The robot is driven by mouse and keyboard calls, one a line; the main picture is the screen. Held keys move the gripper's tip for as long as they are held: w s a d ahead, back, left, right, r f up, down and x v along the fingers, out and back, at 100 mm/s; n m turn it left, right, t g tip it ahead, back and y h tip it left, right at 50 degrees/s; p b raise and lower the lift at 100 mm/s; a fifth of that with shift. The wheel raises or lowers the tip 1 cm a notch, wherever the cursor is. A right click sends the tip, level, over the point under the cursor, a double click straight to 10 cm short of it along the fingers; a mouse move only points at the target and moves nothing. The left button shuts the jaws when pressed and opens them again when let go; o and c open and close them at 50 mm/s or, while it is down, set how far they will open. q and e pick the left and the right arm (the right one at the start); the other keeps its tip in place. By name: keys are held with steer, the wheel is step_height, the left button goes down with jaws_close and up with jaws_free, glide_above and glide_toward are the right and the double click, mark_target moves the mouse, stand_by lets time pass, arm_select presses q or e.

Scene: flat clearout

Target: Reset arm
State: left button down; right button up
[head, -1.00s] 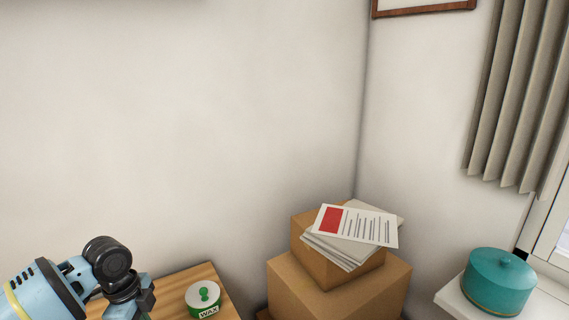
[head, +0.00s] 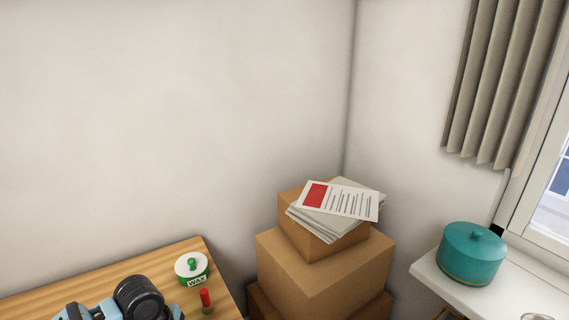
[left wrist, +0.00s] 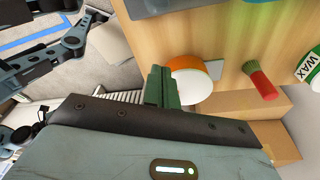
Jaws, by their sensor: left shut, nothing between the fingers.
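My left arm comes in at the bottom left of the head view; its dark round joint (head: 139,298) shows there, and the gripper itself is out of that frame. In the left wrist view my left gripper (left wrist: 161,86) is shut and empty, its green fingers beside a round white and orange container (left wrist: 193,80). Parts of my own arm show at the top left of the left wrist view, where a jaw state cannot be made out.
The wooden table (head: 120,273) holds a green and white WAX tin (head: 191,268) and a small red-handled item (head: 206,301). Stacked cardboard boxes (head: 325,262) with papers (head: 336,203) stand in the corner. A teal pot (head: 472,254) sits on the white sill (head: 428,272).

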arm_select(q)
steer(key=s+d+f+n+t+h, duration=0.1)
steer(key=s+d+f+n, duration=0.2)
steer(key=s, duration=0.4)
steer(key=s+d+f+n, duration=0.3)
steer(key=s+d, duration=0.1)
steer(key=s, duration=0.3)
steer(key=s+a+n+y, duration=0.2)
steer(key=s+a+n, duration=0.25)
steer(key=s, duration=0.25)
steer(key=s+a+n+y, duration=0.1)
steer(key=s+a+n, duration=0.35)
steer(key=s, duration=0.25)
steer(key=w+d+f+t+h, duration=0.1)
steer(key=w+d+f+t, duration=0.2)
steer(key=w+f+t, duration=0.2)
step_height(320, 180, down, 4)
steer(key=t, duration=0.3)
steer(key=shift+w+d+h, duration=0.4)
arm_select(e)
steer(key=shift+s+d+f, duration=0.6)
steer(key=shift+s+f, duration=0.15)
steer(key=shift+w+a+r, duration=0.15)
steer(key=shift+r, duration=0.05)
